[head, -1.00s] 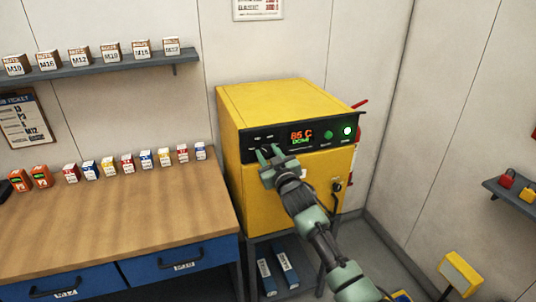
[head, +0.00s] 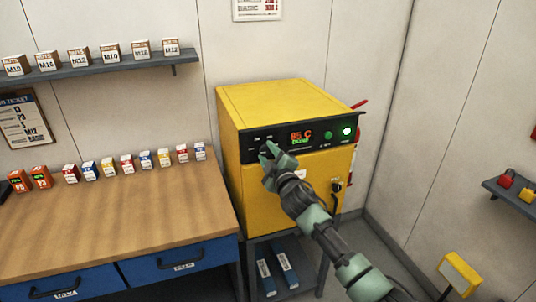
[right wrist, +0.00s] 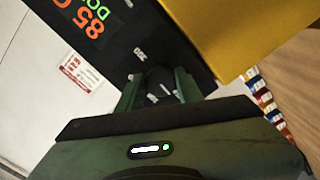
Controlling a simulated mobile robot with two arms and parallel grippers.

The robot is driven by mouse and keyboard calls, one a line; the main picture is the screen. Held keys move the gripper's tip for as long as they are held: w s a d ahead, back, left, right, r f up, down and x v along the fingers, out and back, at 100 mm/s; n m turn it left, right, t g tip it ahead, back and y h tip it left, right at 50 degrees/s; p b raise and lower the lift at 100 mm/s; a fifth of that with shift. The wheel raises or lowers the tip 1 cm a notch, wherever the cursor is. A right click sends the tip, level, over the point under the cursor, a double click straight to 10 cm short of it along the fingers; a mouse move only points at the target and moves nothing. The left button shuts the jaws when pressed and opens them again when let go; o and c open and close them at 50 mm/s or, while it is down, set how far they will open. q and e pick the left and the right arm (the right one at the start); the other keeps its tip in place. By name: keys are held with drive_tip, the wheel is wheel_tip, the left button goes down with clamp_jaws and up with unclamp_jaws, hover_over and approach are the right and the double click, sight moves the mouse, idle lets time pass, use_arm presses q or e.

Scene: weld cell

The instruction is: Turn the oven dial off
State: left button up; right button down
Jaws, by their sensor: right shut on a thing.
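The yellow oven (head: 285,100) stands right of the workbench, with a black control panel (head: 333,137) across its front. Its display (head: 301,136) reads 85 C in orange with green text under it, which looks like DONE. My right gripper (head: 268,152) is at the panel's left part, shut on the dark oven dial. In the right wrist view the dial (right wrist: 158,80) sits between the two green fingers, with small white labels around it. The fingers hide most of the dial in the head view, and its pointer setting cannot be read. My left gripper is not in view.
A green button (head: 328,135) and a lit round lamp (head: 347,131) are right of the display. A door handle (head: 337,187) sticks out below. The workbench (head: 120,215) with several small boxes stands close on the left.

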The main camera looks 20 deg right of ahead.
drive_tip(key=shift+n, duration=0.3)
drive_tip(key=c, duration=0.9)
unclamp_jaws()
drive_tip(key=shift+c, duration=0.2)
drive_tip(key=shift+s, duration=0.1)
drive_tip(key=s+b, duration=0.1)
drive_tip(key=s, duration=0.6)
drive_tip(key=shift+s+d+b, duration=0.2)
drive_tip(key=shift+s+b, duration=0.1)
drive_tip(key=shift+f, duration=0.15)
